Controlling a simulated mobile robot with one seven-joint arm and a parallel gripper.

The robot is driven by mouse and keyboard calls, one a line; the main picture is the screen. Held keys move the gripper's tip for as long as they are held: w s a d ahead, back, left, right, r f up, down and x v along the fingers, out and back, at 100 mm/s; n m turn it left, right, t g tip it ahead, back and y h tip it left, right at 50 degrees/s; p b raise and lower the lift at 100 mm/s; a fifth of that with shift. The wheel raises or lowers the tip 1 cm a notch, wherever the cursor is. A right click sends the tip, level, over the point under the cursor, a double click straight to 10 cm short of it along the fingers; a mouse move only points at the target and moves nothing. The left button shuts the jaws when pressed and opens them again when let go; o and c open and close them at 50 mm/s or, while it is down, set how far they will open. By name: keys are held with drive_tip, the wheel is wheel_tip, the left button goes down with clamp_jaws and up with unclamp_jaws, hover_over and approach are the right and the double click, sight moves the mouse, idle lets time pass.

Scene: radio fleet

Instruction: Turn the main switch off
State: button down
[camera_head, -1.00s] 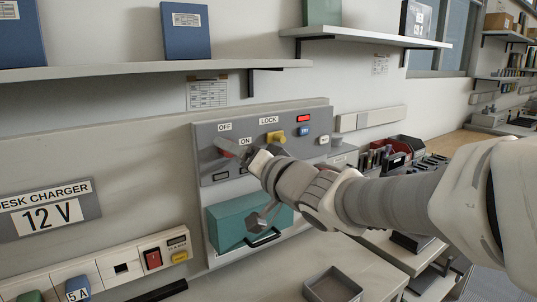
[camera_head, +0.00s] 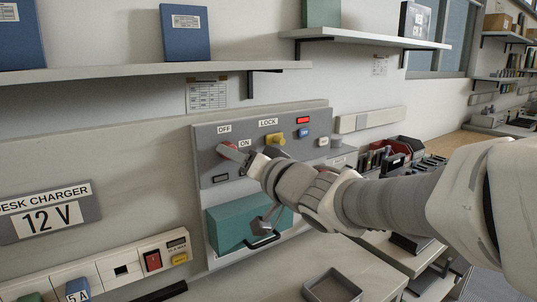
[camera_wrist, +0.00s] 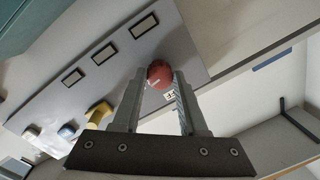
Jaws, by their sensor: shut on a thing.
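The grey switch panel (camera_head: 212,168) is on the wall, with an OFF label (camera_head: 224,128) and an ON label (camera_head: 246,143). The main switch's red handle (camera_head: 228,150) is below OFF and just left of ON. My gripper (camera_head: 242,156) reaches it from the right with its fingers around it. In the wrist view, the rounded red end (camera_wrist: 159,73) sits between my fingertips (camera_wrist: 160,78), which are closed on it. The fingers hide part of the handle, and its exact angle is hard to tell.
Right of the handle are a yellow LOCK knob (camera_head: 276,138), a lit red indicator (camera_head: 303,119), a blue button (camera_head: 304,132) and a white button (camera_head: 323,141). A teal box (camera_head: 228,222) juts out below. An open grey tray (camera_head: 333,287) stands on the bench.

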drive_tip(key=shift+r+n+h+b, duration=0.1)
drive_tip(key=shift+n+h+b, duration=0.4)
drive_tip(key=shift+n, duration=3.3)
drive_tip(key=shift+n+h+b, duration=0.1)
drive_tip(key=shift+n+b, duration=0.8)
drive_tip(key=shift+n, duration=2.9)
drive_tip(key=shift+c, duration=2.2)
unclamp_jaws()
drive_tip(key=shift+d, duration=0.1)
